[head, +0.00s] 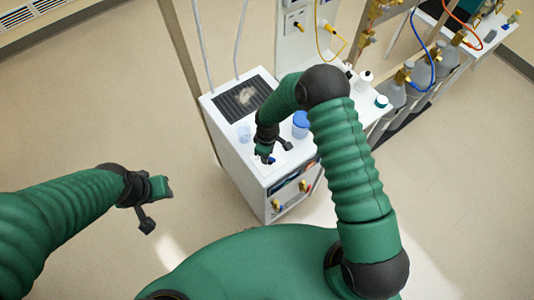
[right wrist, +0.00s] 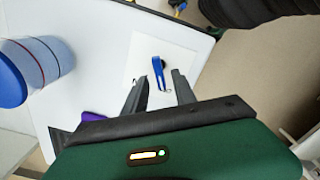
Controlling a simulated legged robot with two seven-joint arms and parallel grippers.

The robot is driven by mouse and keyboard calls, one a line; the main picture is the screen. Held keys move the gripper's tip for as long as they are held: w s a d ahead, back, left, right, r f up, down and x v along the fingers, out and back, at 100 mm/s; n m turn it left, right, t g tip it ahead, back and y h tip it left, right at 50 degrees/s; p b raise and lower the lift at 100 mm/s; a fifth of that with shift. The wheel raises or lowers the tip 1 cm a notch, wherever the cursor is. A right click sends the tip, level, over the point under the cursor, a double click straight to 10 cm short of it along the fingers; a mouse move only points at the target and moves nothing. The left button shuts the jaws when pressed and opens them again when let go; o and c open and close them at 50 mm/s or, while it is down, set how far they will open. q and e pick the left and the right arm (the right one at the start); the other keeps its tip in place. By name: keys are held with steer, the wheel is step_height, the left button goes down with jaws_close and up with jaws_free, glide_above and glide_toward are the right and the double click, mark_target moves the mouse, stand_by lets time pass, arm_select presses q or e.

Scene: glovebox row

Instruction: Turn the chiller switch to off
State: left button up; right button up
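The white chiller cabinet (head: 232,152) stands below me in the head view. On its top, a blue lever with a dark round part, which looks like the switch (right wrist: 157,70), sits on a pale square plate (right wrist: 178,45) in the right wrist view. My right gripper (right wrist: 160,77) is open, with its two dark fingers apart on either side of the lever's near end. I cannot tell whether they touch it. In the head view my right gripper (head: 268,158) is over the cabinet top and hides part of the plate. My left gripper (head: 166,188) hangs over bare floor, its fingers unclear.
A blue-lidded container (head: 300,125) and a clear cup (head: 244,133) stand on the cabinet top near a dark grille (head: 243,99). Brass fittings (head: 276,205) are on the cabinet front. Gas cylinders (head: 420,72) stand at the upper right. Floor at left is clear.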

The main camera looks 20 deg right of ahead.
step_height(320, 180, up, 17)
steer(key=b, duration=0.3)
steer(key=shift+f, duration=0.15)
stand_by(0.5)
steer(key=s+d+f+m+t+b, duration=0.1)
steer(key=s+d+f+m+b, duration=0.1)
steer(key=s, duration=0.5)
steer(key=s+d+f+m+t+b, duration=0.1)
steer(key=s+d+f+m+b, duration=0.1)
steer(key=s+d+m+b, duration=0.2)
steer(key=s+m+b, duration=0.2)
steer(key=s+m, duration=0.1)
steer(key=m, duration=0.1)
steer(key=shift+s+d+t, duration=0.25)
steer(key=shift+s+t, duration=0.05)
steer(key=shift+s, duration=0.1)
